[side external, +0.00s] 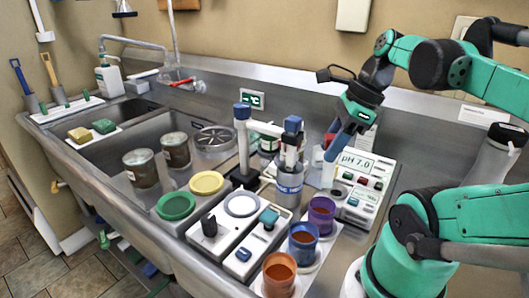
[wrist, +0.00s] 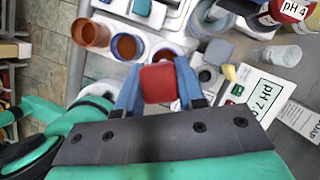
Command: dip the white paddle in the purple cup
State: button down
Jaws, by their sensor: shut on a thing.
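My gripper (side external: 332,146) has blue fingers and is shut on a red block-like handle, which shows between the fingertips in the wrist view (wrist: 158,83). In the side view, a pale upright piece, which looks like the white paddle (side external: 328,174), hangs below the red handle. The purple cup (side external: 321,216) stands below and slightly left of the gripper, with brown-red contents. The paddle's lower end appears above the cup's rim level, behind it in the picture; their exact gap cannot be told. In the wrist view, the handle partly hides the purple cup (wrist: 165,49).
A blue cup (side external: 303,243) and an orange cup (side external: 279,276) stand in a row in front of the purple cup. A pH meter (side external: 357,165) stands close behind and right. A white-and-blue bottle (side external: 289,188) and a stand (side external: 243,150) are on the left.

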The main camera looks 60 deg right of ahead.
aim_at(326, 187)
jog(key=shift+f, duration=4.65)
jog(key=shift+r, duration=3.95)
